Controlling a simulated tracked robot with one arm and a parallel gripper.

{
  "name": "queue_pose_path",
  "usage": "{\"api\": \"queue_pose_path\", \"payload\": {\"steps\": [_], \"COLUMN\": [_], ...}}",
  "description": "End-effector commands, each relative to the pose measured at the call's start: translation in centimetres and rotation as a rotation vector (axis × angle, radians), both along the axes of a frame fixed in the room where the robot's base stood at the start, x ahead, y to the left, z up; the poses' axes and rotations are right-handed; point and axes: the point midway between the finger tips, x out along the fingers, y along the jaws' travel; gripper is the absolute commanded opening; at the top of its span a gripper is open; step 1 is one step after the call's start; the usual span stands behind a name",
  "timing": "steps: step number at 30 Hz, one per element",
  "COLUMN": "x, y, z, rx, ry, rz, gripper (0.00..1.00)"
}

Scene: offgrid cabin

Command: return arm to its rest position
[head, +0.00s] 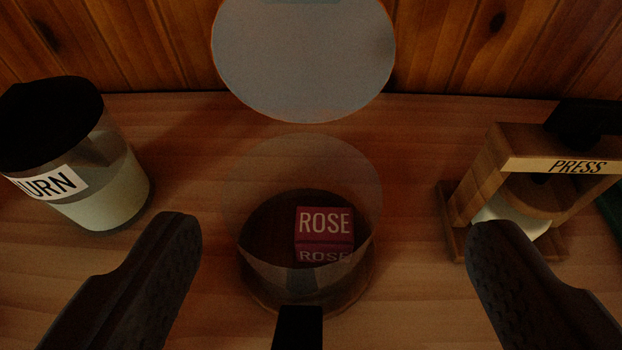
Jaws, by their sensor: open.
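My gripper (335,242) is open, with its two dark fingers wide apart at the lower left and lower right of the head view. Nothing is held between the fingers. Between them in the picture stands a clear glass jar (262,275) on the wooden surface. A small red block labelled ROSE (324,228) is seen inside the jar. I cannot tell the distance from the fingers to the jar. A dark piece at the bottom centre covers part of the jar's front.
A pale round disc (303,55) is behind the jar. A black-lidded jar (100,190) with a label ending in URN stands left. A wooden stand labelled PRESS (490,180) is at the right. A plank wall (450,45) closes the back of the wooden counter (180,125).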

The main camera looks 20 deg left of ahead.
Motion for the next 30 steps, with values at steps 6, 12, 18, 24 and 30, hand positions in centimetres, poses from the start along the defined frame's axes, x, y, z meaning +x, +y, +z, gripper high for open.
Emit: {"api": "queue_pose_path", "payload": {"steps": [6, 12, 18, 24, 30], "x": [1.1, -0.1, -4.7, -9.6, -11.5], "y": [-2.8, -8.0, -13.0, -15.8, -16.7], "z": [7.1, 19.2, 30.1, 36.6, 38.5], "rx": [0.013, 0.023, 0.027, 0.025, 0.023], "ry": [-0.041, -0.092, -0.137, -0.16, -0.166], "rz": [-0.052, -0.135, -0.212, -0.263, -0.279], "gripper": [0.75, 0.75, 0.75, 0.75, 0.75]}}
